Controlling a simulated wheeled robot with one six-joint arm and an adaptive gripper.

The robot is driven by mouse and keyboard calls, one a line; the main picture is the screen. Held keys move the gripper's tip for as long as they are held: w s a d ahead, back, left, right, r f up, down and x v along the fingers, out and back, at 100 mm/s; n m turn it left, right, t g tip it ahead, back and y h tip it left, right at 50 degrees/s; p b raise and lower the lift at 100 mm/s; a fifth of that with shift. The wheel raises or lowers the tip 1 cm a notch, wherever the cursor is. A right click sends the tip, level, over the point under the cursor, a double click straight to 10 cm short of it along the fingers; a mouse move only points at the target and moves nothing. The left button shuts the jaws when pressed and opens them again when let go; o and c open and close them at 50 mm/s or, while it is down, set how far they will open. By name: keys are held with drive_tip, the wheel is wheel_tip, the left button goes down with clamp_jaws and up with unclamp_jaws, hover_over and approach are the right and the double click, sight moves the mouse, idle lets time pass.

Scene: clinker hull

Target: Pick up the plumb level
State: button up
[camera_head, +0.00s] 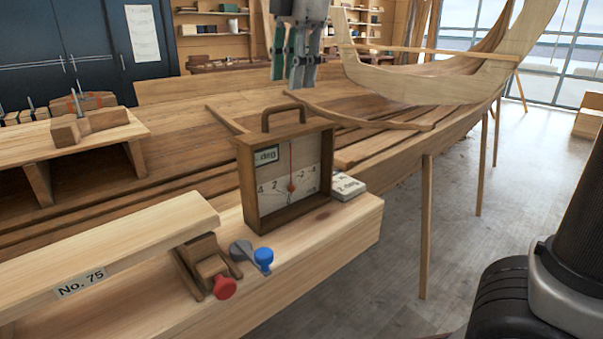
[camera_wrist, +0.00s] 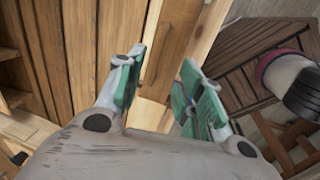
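The plumb level (camera_head: 246,180) is an upright wooden case with a pale dial, a red needle and a wooden handle on top (camera_head: 284,113). In the head view it stands on the right end of a pale wooden bench. My gripper (camera_head: 289,78) points down above and behind the handle in the picture, apart from it. In the wrist view my gripper (camera_wrist: 163,62) has its green-padded fingers spread, with nothing held between them.
A blue knob (camera_head: 263,257) and a red knob (camera_head: 223,288) sit in front of the level. A small labelled block (camera_head: 348,187) lies behind it at the right. A board marked No. 75 (camera_head: 110,262) lies at the left. The planked hull (camera_head: 420,120) extends behind; open floor is at the right.

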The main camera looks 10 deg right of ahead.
sight(285, 108)
drive_tip(key=f, duration=0.2)
drive_tip(key=w+a+f, duration=0.1)
drive_tip(key=f, duration=0.4)
drive_tip(key=shift+w+a+f, duration=0.2)
drive_tip(key=shift+w+a, duration=0.05)
drive_tip(key=shift+w, duration=0.05)
clamp_jaws()
